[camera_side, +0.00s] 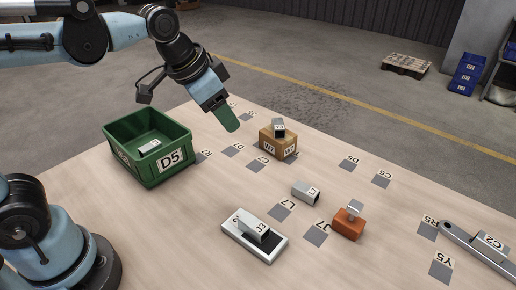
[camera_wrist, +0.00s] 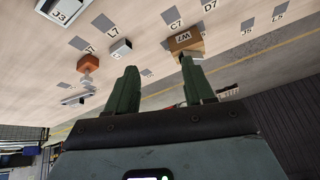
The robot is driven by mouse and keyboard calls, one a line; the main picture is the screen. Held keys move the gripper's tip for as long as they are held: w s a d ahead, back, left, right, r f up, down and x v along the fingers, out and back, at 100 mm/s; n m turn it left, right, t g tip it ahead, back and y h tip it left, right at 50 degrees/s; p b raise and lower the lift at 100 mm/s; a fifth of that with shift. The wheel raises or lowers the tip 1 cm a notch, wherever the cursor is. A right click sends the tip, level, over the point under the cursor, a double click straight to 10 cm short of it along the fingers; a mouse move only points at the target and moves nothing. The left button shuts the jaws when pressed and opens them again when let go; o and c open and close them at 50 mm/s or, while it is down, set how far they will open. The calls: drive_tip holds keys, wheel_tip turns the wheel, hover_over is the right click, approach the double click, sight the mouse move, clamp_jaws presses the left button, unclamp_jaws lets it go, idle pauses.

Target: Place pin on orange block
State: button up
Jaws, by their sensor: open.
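The orange block (camera_side: 348,224) sits on the table right of centre. A small bright metal piece (camera_side: 355,209) stands on its top; I cannot tell if it is the pin. The block also shows at the left of the wrist view (camera_wrist: 89,62). No other thing is clearly recognisable as a pin. My gripper (camera_side: 228,120) is above the far part of the table, left of the cardboard box and well away from the orange block. In the wrist view its two green fingers (camera_wrist: 160,85) are apart with nothing between them.
A green bin (camera_side: 148,150) holds a metal piece. A cardboard box (camera_side: 277,144) carries a metal bracket (camera_side: 279,127). A loose metal block (camera_side: 306,191) lies left of the orange block. A silver tray (camera_side: 254,235) holds another block. A long metal bar (camera_side: 478,248) lies at right.

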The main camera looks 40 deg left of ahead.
drive_tip(key=s+a+f+n+t, duration=0.1)
drive_tip(key=s+a+f+n, duration=0.3)
drive_tip(key=s+a+f, duration=0.1)
drive_tip(key=shift+s+f+t+y, duration=0.4)
idle(1.0)
